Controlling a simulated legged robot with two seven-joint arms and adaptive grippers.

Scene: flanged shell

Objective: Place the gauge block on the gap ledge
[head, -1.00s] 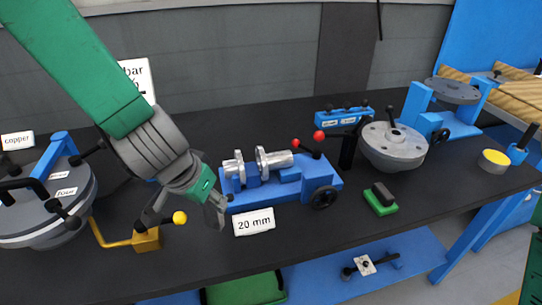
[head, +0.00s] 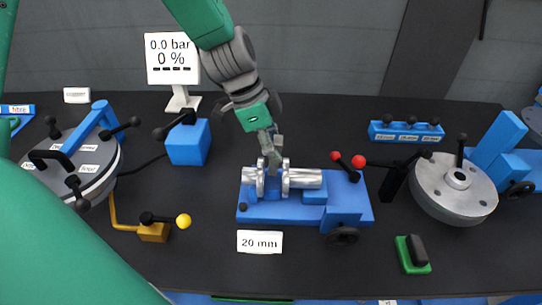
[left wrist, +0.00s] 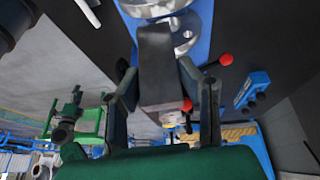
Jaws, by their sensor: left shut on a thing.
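My left gripper (head: 267,136) is shut on a grey gauge block (head: 274,158) and points down over the blue fixture (head: 345,197). In the left wrist view the block (left wrist: 156,65) is a long dark grey bar between the two fingers. In the head view its lower end overlaps the gap between the two silver flanges. The gap ledge (head: 272,187) shows as a blue patch there. I cannot tell whether the block touches it. My right gripper is not in view.
A "20 mm" sign (head: 260,241) lies before the fixture. Red-knobbed levers (head: 347,160) stand right of the flanges. A round grey flange (head: 455,187), a green-based block (head: 412,254), a blue box (head: 188,142) and a yellow-knobbed clamp (head: 155,230) stand around it.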

